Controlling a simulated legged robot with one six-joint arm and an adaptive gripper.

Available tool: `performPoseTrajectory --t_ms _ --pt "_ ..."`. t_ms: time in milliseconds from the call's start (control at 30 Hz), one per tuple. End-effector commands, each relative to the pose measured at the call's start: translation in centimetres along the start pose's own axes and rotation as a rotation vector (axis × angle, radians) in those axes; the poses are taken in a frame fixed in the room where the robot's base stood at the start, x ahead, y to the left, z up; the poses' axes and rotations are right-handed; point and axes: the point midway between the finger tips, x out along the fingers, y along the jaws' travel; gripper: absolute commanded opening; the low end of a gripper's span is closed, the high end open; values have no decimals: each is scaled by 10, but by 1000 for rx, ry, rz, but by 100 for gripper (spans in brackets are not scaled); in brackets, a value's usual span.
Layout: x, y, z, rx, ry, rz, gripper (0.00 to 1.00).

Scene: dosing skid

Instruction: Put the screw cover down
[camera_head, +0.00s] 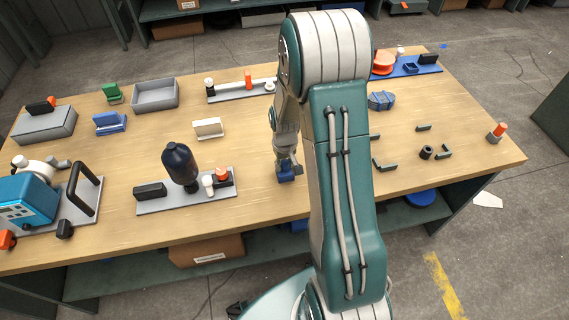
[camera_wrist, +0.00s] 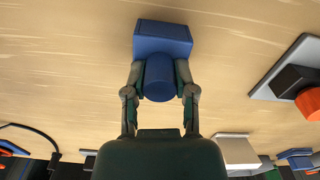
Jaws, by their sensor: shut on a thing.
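The screw cover, by its look a blue block with a round blue knob (camera_wrist: 160,77), is held in my gripper (camera_wrist: 160,92). The two fingers close on the knob from either side, and the wide blue block lies beyond the fingertips. In the head view my gripper (camera_head: 287,164) points down over the front middle of the wooden table, with the blue cover (camera_head: 289,175) below it. I cannot tell whether the cover touches the tabletop or hangs just above it.
A grey plate (camera_head: 150,208) with a dark bottle (camera_head: 181,164) stands to the left. A small cream block (camera_head: 208,128) and a grey tray (camera_head: 156,97) are farther back. Dark corner brackets (camera_head: 384,165) lie to the right of my arm. The wood around my gripper is bare.

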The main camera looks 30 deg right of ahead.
Motion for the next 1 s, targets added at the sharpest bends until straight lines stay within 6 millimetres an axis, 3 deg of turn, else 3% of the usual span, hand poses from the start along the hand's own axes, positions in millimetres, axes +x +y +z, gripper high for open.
performPoseTrajectory --t_ms 100,133,200,667,1000 --pt "1 -1 0 -1 -1 0 3" --pt "1 -1 0 -1 -1 0 44" --pt "1 -1 0 -1 -1 0 69" --pt "-5 0 0 -1 0 0 69" --pt "-70 0 -1 -1 5 1 69"
